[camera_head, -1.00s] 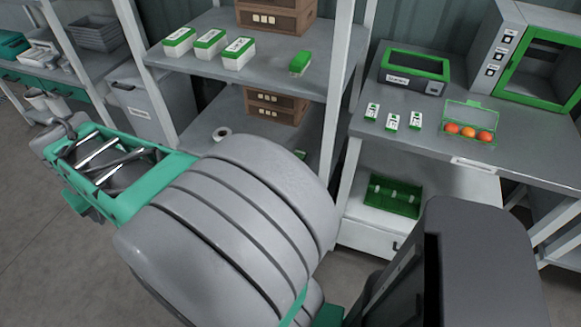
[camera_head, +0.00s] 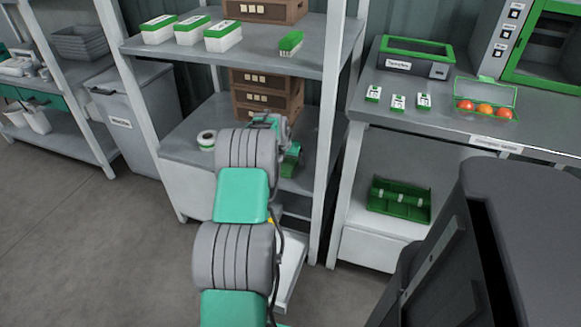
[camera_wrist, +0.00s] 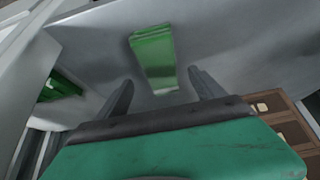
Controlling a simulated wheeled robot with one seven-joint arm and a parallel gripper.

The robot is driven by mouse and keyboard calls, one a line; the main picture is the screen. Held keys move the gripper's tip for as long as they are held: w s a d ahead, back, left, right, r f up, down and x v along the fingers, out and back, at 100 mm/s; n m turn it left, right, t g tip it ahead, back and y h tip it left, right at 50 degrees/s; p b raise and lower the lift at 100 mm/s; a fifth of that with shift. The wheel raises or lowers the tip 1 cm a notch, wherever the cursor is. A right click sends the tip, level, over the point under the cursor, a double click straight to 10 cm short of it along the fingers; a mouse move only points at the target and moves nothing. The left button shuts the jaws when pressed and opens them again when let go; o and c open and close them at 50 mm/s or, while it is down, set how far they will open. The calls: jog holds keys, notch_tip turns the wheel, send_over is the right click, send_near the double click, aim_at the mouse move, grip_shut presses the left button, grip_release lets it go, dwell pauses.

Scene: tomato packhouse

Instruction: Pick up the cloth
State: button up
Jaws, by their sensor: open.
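In the wrist view a green folded strip, which looks like the cloth (camera_wrist: 153,48), lies on a grey shelf surface. My gripper (camera_wrist: 160,80) is open, with one dark finger on each side of the strip's near end. Nothing is held between the fingers, and I cannot tell how far above the strip they are. In the head view my arm reaches into the lower level of the middle rack, and its end hides most of the spot there.
Wooden crates (camera_head: 262,99) stand beside my arm's end, under the upper shelf (camera_head: 262,57). A white rack post (camera_head: 328,130) is close on the right. A tape roll (camera_head: 207,140) lies to the left. A green tray (camera_head: 399,199) sits under the bench.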

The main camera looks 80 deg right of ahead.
jog(key=x, duration=0.2)
jog(key=shift+d+f, duration=0.25)
jog(key=shift+f, duration=0.1)
jog(key=shift+c, duration=0.2)
jog(key=c, duration=1.4)
jog(key=shift+r, duration=0.6)
jog(key=r, duration=0.1)
jog(key=r+p, duration=0.1)
jog(key=r, duration=0.1)
jog(key=shift+w+a, duration=0.15)
jog(key=shift+a, duration=0.1)
jog(key=v, duration=0.2)
jog(key=p+v, duration=0.1)
jog(key=v, duration=0.1)
jog(key=w+v, duration=0.1)
jog(key=v, duration=0.1)
jog(key=shift+a+f, duration=0.25)
jog(key=w+a+r, duration=0.1)
jog(key=a, duration=0.2)
jog(key=w+a+r+p, duration=0.1)
jog(key=a, duration=0.2)
jog(key=w+a+r, duration=0.1)
jog(key=a+r, duration=0.1)
jog(key=a, duration=0.1)
jog(key=shift+w+a+p, duration=0.15)
jog(key=shift+p, duration=0.2)
